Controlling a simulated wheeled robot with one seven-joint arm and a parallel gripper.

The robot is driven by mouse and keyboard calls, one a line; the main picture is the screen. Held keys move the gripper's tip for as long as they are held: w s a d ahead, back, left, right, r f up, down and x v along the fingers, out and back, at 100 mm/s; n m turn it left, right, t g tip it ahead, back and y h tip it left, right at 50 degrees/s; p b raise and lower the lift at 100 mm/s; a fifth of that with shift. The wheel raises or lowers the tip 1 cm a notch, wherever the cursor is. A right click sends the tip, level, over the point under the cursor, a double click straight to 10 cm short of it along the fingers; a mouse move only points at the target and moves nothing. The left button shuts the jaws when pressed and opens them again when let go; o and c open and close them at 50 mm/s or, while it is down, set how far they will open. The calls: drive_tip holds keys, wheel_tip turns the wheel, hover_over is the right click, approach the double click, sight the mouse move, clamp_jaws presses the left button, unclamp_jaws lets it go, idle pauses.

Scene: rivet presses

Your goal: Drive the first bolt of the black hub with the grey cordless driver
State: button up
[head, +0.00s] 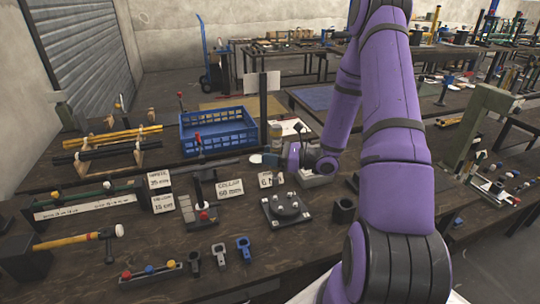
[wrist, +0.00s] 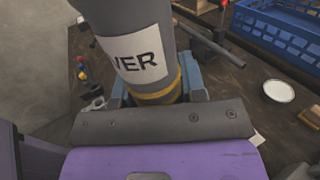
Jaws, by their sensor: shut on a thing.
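The grey cordless driver (wrist: 115,18) fills the top middle of the wrist view. It has a white label whose visible letters read "VER" and a yellow band near its lower end. My gripper (wrist: 157,88) is shut on it, with blue-grey fingers on both sides of the band. In the head view my gripper (head: 272,158) is in front of the blue crate, behind the black hub and apart from it. The driver is small and partly hidden there. The black hub (head: 284,211) lies on the bench on a dark plate, with several light bolt heads on top. The driver's tip is not clear.
A blue crate (head: 218,140) stands behind my gripper. A small press (head: 203,212) and a "COLLAR" card (head: 230,188) are left of the hub. A black block (head: 344,211) is to its right. Several eye-ended parts (head: 219,254) lie in front. A white disc (wrist: 278,91) shows in the wrist view.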

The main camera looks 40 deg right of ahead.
sight(279, 174)
drive_tip(key=shift+f, duration=2.6)
drive_tip(key=shift+f, duration=1.2)
idle(1.9)
drive_tip(key=shift+r, duration=0.15)
idle(0.3)
drive_tip(key=shift+r, duration=2.5)
